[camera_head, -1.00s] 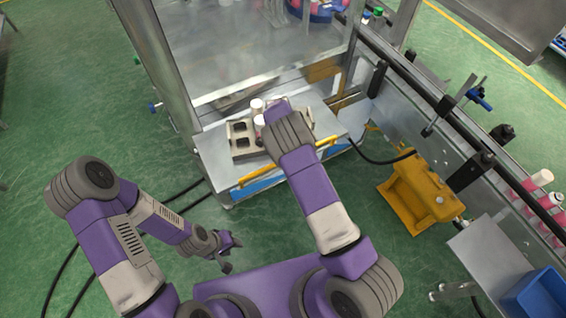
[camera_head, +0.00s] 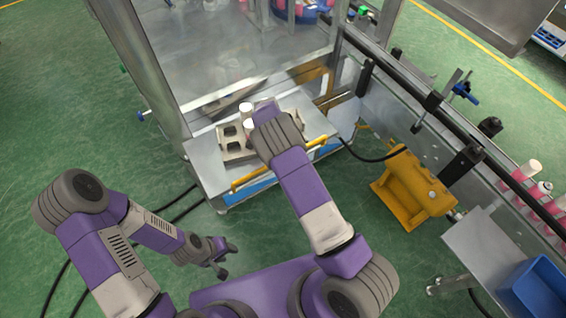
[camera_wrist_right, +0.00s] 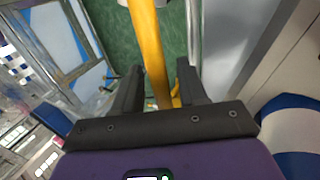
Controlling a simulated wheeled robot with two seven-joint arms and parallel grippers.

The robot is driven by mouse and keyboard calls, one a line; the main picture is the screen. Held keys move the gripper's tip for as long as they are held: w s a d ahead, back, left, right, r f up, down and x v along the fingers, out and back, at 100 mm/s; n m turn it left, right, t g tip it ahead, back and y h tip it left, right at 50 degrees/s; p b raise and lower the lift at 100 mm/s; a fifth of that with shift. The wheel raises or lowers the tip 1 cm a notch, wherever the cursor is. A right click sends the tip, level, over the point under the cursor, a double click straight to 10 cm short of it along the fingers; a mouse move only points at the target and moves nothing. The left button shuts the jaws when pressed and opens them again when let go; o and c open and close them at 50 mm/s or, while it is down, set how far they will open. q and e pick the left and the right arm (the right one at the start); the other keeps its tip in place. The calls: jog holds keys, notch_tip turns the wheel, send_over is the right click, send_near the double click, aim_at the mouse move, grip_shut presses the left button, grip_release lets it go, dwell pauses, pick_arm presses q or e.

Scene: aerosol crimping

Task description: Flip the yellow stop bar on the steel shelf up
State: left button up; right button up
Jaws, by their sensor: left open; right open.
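The steel shelf (camera_head: 203,157) stands below the machine's clear panels. The yellow stop bar (camera_head: 248,179) runs along its front edge; my right arm crosses over its middle. In the right wrist view, the yellow bar (camera_wrist_right: 151,50) passes lengthwise between the two dark fingers of my right gripper (camera_wrist_right: 158,85), which are open on either side of it. I cannot tell whether they touch it. In the head view the right fingers are hidden behind the wrist. My left gripper (camera_head: 226,260) is open and empty, low over the floor in front of the shelf.
A grey fixture (camera_head: 232,152) with dark square holes and white-capped cans (camera_head: 246,110) sits on the shelf beside my right wrist. A yellow machine (camera_head: 412,190), a conveyor with pink cans (camera_head: 524,172) and a blue bin (camera_head: 541,292) are at right. Green floor lies open at left.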

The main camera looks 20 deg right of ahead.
notch_tip(320, 180, up, 9)
jog(key=shift+r+b, duration=0.2)
jog(key=shift+b, duration=0.1)
jog(key=shift+c, duration=0.3)
